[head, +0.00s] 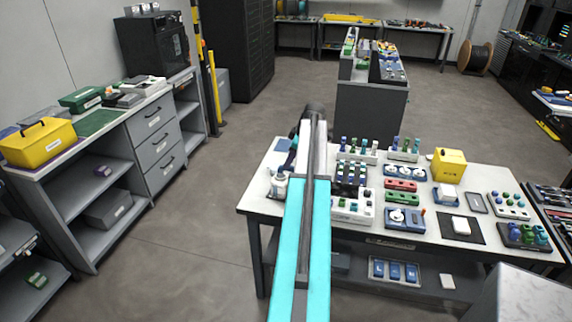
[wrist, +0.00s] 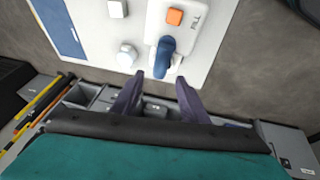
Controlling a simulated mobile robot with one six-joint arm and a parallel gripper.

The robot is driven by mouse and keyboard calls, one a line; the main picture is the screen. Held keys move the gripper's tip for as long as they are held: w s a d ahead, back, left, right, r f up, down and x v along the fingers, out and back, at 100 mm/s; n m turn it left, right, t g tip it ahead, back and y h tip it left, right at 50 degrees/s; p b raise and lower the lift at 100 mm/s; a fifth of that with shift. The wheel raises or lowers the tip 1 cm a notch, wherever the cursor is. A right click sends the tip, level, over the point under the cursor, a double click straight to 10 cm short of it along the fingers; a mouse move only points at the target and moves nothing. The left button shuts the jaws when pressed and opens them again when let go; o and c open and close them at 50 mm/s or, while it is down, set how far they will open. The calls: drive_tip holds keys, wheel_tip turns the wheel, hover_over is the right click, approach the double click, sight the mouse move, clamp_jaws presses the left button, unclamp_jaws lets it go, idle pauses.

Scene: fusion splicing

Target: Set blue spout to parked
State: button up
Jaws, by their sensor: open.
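In the wrist view the blue spout (wrist: 165,54) stands out from a white rounded plate (wrist: 187,45), below an orange square button (wrist: 174,17). My gripper (wrist: 160,76) is open, with its two dark purple fingers apart. The spout's lower end lies close to the gap between the fingertips, nearer the left one; I cannot tell whether they touch. I cannot make out the spout there.
White knobs (wrist: 127,56) and a blue panel (wrist: 60,28) sit left of the spout in the wrist view. Racks, trays and a yellow box (head: 449,165) crowd the table to the right.

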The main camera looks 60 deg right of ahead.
sight(289, 170)
drive_tip(key=shift+p+x, duration=0.8)
drive_tip(key=shift+x, duration=2.05)
clamp_jaws()
